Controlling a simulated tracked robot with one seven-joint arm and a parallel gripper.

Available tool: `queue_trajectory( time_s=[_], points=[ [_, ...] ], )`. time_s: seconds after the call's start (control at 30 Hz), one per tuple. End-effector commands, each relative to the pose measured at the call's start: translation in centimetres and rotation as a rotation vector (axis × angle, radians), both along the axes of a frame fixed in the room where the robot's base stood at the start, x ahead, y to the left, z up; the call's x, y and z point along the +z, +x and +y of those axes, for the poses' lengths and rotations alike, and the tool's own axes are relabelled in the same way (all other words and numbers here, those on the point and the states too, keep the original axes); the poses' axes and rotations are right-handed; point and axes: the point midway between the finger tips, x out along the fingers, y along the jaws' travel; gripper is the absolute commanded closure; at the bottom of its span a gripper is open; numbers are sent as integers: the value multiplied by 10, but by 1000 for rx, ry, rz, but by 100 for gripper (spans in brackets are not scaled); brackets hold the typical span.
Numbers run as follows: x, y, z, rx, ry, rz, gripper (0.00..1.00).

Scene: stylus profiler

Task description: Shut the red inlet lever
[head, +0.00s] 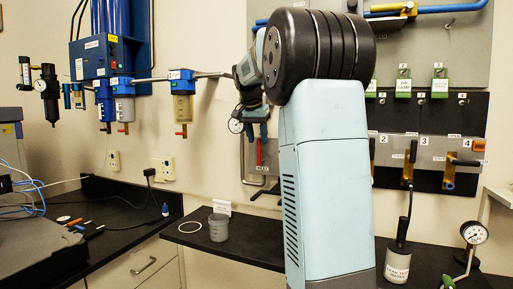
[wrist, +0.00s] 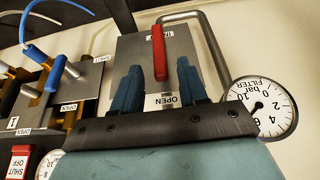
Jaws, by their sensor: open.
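The red inlet lever (wrist: 160,52) stands out from a grey plate (wrist: 128,48) in the wrist view, which shows the labels upside down. Its lower end in that picture lies near an OPEN label (wrist: 160,101). My gripper (wrist: 158,78) is open, with one blue finger on each side of the lever; a gap shows on both sides. In the head view the red lever (head: 259,152) hangs upright on the wall, just below my gripper (head: 256,116). My own arm hides part of the wall to its right.
A filter gauge (wrist: 265,106) sits close beside the plate. Other valves with a blue handle (wrist: 56,73) are on the left of the wrist view. A bent grey pipe (wrist: 205,42) runs around the plate. A grey cup (head: 218,228) stands on the black counter (head: 250,240).

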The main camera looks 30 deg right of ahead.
Motion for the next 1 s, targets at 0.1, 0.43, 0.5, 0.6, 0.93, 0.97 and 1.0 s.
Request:
queue_trajectory(
  time_s=[0.1, 0.43, 0.5, 0.6, 0.93, 0.97, 1.0],
  points=[
    [-17, 4, -5, 0, 1, 2, 57],
    [-39, 10, -12, 1, 0, 0, 57],
    [-40, 10, -12, 1, 0, 0, 57],
    [-40, 10, -12, 1, 0, 0, 57],
    [-39, 10, -12, 1, 0, 0, 79],
    [-39, 10, -12, 1, 0, 0, 82],
    [-39, 10, -12, 1, 0, 0, 86]
  ],
)
